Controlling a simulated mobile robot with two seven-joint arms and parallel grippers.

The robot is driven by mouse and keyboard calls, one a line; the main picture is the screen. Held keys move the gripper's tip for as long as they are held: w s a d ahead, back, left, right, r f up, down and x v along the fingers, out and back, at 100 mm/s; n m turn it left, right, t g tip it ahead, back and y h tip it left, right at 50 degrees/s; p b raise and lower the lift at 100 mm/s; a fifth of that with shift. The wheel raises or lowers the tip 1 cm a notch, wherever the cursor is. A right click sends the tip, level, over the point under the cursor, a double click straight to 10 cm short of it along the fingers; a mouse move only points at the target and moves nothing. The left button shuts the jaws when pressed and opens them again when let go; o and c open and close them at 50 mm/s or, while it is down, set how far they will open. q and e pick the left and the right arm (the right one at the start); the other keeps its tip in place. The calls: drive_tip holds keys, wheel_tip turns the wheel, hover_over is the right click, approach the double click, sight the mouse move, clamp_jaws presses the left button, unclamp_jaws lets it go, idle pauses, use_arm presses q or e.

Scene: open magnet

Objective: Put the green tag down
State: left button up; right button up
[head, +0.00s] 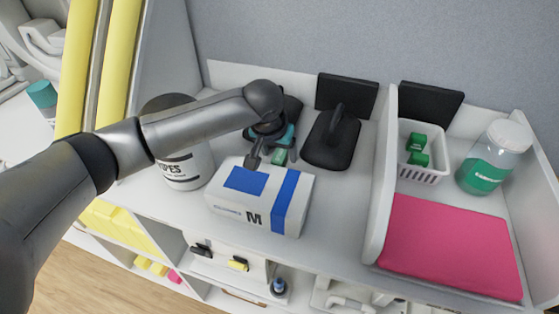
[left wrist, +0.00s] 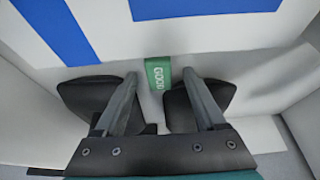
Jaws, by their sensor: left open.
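The green tag (head: 279,156) shows just behind the white box, by my left gripper. In the left wrist view the tag (left wrist: 158,74) bears white lettering and lies between the two fingertips, beside the box's wall. My left gripper (head: 268,157) is open, with a gap visible on each side of the tag (left wrist: 160,75). I cannot tell for sure whether the tag rests on the shelf or leans on the box. The white box (head: 229,200) with blue patches stands in front of the gripper. My right gripper is not in view.
A white wipes tub (head: 187,166) stands left of the box. A black handled object (head: 331,142) stands to the right. Beyond a white divider (head: 382,190) are a white basket (head: 421,172) with green items, a green-labelled jar (head: 490,160) and a pink pad (head: 450,245).

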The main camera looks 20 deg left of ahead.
use_arm(q)
drive_tip(key=shift+x, duration=0.85)
clamp_jaws()
